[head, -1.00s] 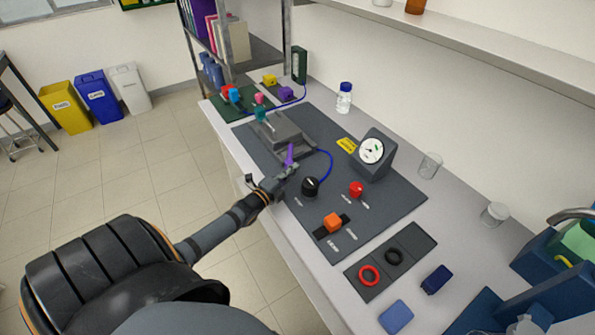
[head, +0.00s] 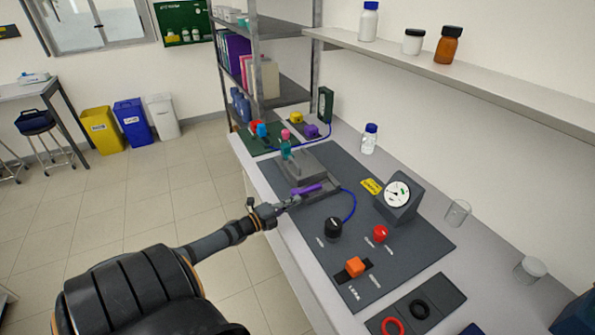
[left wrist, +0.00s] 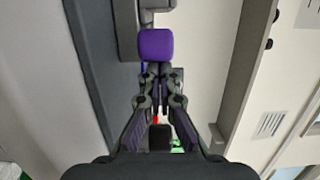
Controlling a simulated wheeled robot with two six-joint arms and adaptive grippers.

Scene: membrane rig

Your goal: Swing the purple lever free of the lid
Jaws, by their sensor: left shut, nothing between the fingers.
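The purple lever (head: 306,190) lies low along the front side of the grey lidded block (head: 308,172) on the dark panel, its long side running left to right. Its purple end also shows in the left wrist view (left wrist: 156,45), just beyond my fingertips. My left gripper (head: 292,202) is shut and empty, close beside the lever at the panel's front edge. I cannot tell whether the fingertips touch the lever. In the left wrist view the closed fingers (left wrist: 158,72) point at the purple end. My right gripper is not in view.
A black knob (head: 333,229) with a blue cable, a red button (head: 380,233), an orange switch (head: 355,266) and a dial gauge (head: 397,195) stand on the panel to the right. A teal-and-pink piece (head: 285,144) stands at the block's far left.

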